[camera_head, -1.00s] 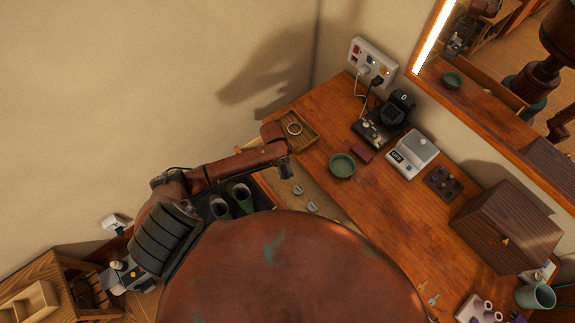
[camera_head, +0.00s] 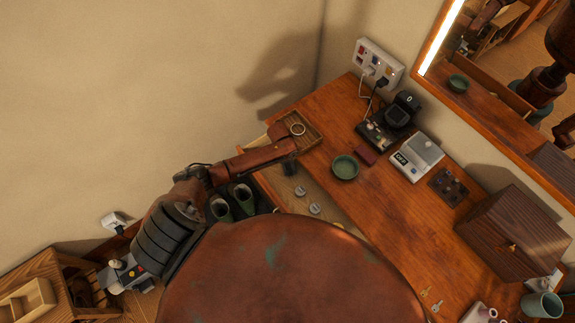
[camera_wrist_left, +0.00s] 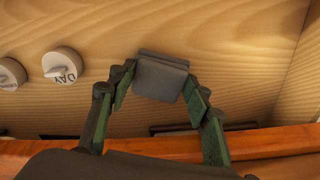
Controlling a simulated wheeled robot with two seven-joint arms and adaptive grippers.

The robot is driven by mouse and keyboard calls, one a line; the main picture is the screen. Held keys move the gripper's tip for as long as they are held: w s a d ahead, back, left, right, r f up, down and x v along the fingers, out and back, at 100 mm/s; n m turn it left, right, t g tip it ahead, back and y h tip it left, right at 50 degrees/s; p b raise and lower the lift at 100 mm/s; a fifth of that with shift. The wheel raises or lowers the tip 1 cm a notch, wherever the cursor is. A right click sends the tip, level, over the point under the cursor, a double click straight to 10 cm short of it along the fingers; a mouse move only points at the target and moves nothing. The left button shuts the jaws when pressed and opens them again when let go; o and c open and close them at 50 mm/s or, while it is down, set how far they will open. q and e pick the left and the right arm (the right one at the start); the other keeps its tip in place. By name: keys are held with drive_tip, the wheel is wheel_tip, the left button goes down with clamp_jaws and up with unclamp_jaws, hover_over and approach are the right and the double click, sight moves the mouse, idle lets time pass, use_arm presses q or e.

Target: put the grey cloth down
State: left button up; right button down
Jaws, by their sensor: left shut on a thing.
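The small folded grey cloth (camera_wrist_left: 160,76) is between the green-padded fingers of my left gripper (camera_wrist_left: 160,95) in the left wrist view. The gripper is shut on it, over the pale wooden inside of an open drawer (camera_wrist_left: 225,50). I cannot tell whether the cloth touches the drawer bottom. In the head view my left gripper (camera_head: 289,166) is over the open drawer (camera_head: 325,203) at the left edge of the wooden counter, and the cloth cannot be made out there. My right gripper is not in view.
Round knobs lie in the drawer, one marked DAY (camera_wrist_left: 62,65). On the counter are a wooden tray (camera_head: 316,141) with a ring, a green bowl (camera_head: 345,168), a scale (camera_head: 417,155) and a brown box (camera_head: 511,236).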

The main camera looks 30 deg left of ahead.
use_arm(q)
drive_tip(key=shift+f, duration=0.1)
drive_tip(key=o, duration=1)
drive_tip(key=shift+o, duration=0.5)
wheel_tip(320, 180, up, 12)
drive_tip(key=s+a+p, duration=0.1)
drive_tip(key=shift+p, duration=0.35)
